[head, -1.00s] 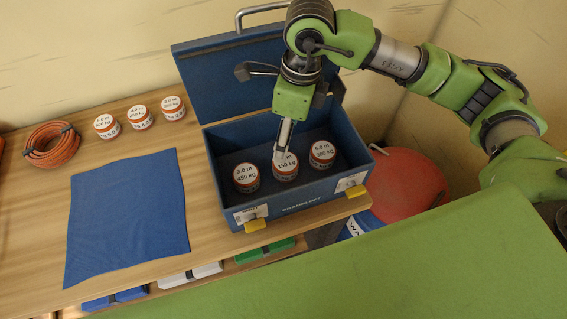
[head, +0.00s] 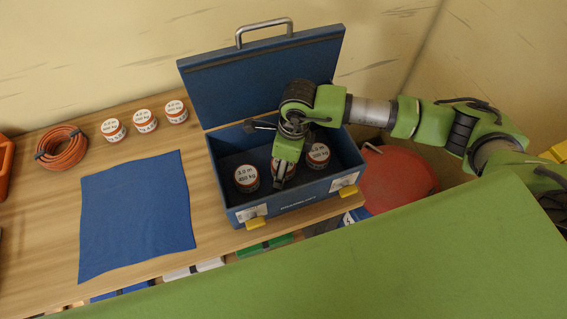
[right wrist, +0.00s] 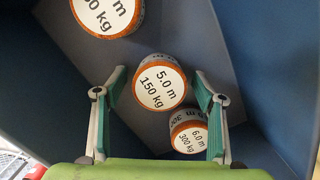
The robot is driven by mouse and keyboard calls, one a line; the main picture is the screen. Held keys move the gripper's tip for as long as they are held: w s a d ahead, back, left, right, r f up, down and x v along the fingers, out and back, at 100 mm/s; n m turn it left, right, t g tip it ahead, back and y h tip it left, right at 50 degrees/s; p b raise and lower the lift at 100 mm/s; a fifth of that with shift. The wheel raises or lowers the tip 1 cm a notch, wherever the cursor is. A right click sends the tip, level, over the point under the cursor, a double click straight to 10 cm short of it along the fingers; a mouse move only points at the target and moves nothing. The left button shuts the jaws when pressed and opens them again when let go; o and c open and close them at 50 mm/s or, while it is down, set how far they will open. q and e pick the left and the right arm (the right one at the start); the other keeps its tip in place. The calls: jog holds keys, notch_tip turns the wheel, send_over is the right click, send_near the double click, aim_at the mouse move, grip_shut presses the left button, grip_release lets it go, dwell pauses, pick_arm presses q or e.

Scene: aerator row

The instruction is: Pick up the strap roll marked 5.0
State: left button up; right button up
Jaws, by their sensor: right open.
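The strap roll marked 5.0 m, 150 kg (right wrist: 160,84) stands label up in the open blue case (head: 225,205), between two other rolls. My right gripper (right wrist: 160,76) is open above it, with one finger on either side of it in the right wrist view. Whether a finger touches it, I cannot tell. In the head view my right gripper (head: 282,176) reaches down into the case and mostly hides this roll. My left gripper is not in view.
In the case, the 3.0 m roll (head: 247,177) is left and the 6.0 m roll (head: 318,155) is right, close by. The case lid (head: 262,75) stands open behind. Three rolls (head: 144,120), an orange coil (head: 62,148) and a blue cloth (head: 135,215) lie left.

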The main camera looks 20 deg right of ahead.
jog(key=c, duration=1.4)
jog(key=shift+o, duration=0.2)
